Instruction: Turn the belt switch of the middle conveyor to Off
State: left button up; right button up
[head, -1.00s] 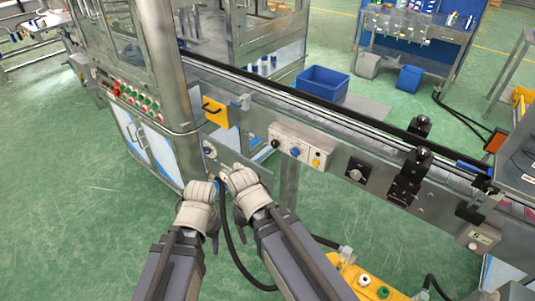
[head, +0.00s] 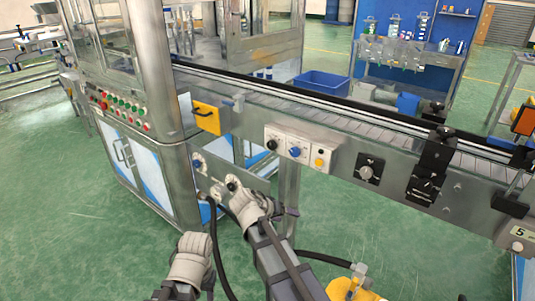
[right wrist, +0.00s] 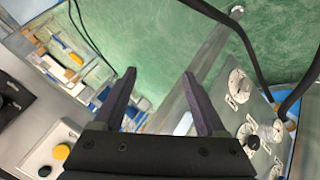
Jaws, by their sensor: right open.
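On the conveyor's (head: 440,165) side rail, a light control box (head: 308,144) carries a black knob (head: 272,144), a blue knob (head: 295,152) and a yellow button (head: 319,162). To its right is a black plate with a silver rotary knob (head: 366,172). I cannot tell which is the belt switch, and no Off label is readable. My right gripper (head: 236,192) is below and left of the box, close to a lower panel of round dials. In the right wrist view its jaws (right wrist: 159,76) are apart and empty. My left gripper (head: 195,243) is low, its jaws unclear.
The lower panel's dials (right wrist: 240,86) also show in the right wrist view, as does a yellow button (right wrist: 61,152). A steel cabinet (head: 140,165) stands left. A yellow handle plate (head: 207,117) juts from the rail. Black hoses hang below. Green floor is open in front.

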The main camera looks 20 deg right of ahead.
jog(key=w+a+r+m+t+h, duration=0.1)
jog(key=w+a+r+t+h, duration=0.15)
jog(key=w+r, duration=0.4)
jog(key=t+h, duration=0.4)
jog(key=t, duration=0.1)
send_near(270, 146)
jog(key=shift+m+g, duration=0.25)
jog(key=shift+m, duration=0.05)
jog(key=shift+r+x, duration=0.1)
jog(key=shift+x, duration=2)
jog(key=shift+r+x, duration=0.15)
jog(key=shift+x, duration=1.95)
jog(key=shift+c, duration=0.4)
grip_shut()
